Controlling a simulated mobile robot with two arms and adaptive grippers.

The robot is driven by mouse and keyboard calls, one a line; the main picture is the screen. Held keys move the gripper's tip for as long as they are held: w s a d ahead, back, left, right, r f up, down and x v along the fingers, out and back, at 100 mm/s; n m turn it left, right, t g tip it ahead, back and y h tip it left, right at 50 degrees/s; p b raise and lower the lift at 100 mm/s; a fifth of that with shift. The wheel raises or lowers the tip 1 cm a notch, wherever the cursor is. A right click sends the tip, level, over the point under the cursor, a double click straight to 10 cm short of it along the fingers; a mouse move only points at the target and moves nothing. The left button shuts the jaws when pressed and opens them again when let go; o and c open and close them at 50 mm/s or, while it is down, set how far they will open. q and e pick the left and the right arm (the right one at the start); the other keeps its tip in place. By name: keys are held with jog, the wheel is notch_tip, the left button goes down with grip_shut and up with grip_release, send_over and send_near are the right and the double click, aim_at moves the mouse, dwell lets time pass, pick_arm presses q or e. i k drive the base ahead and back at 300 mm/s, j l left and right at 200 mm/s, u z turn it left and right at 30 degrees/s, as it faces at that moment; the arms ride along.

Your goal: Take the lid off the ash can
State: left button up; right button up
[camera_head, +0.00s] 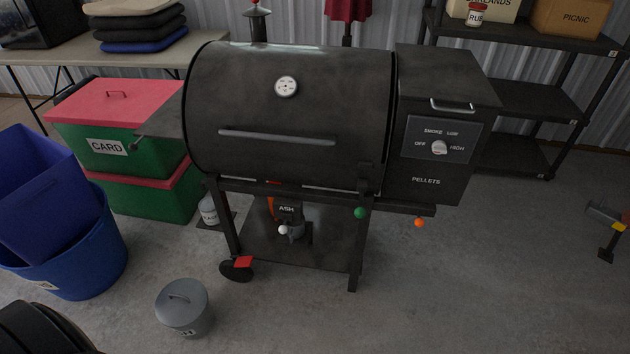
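The ash can (184,318) is a small grey metal can standing upright on the concrete floor, in front and to the left of the grill. Its round grey lid (182,294) with a loop handle on top sits on its rim. A label low on its front is partly cut by the viewing angle and hard to read. Neither my left nor my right gripper can be made out in the head view.
A black pellet grill (290,110) stands behind the can, with a wheel and red piece at its near left leg. Blue bins (75,255) stand left. A dark rounded shape (40,330) fills the lower left corner. Floor right of the can is clear.

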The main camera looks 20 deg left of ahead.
aim_at(180, 303)
jog(key=u, duration=2.15)
jog(key=i+l+u, duration=0.15)
jog(key=u, duration=0.2)
jog(key=i+l+u, duration=0.15)
jog(key=u, duration=0.15)
jog(key=i+l+u, duration=0.1)
jog(key=u, duration=0.25)
jog(key=l, duration=0.1)
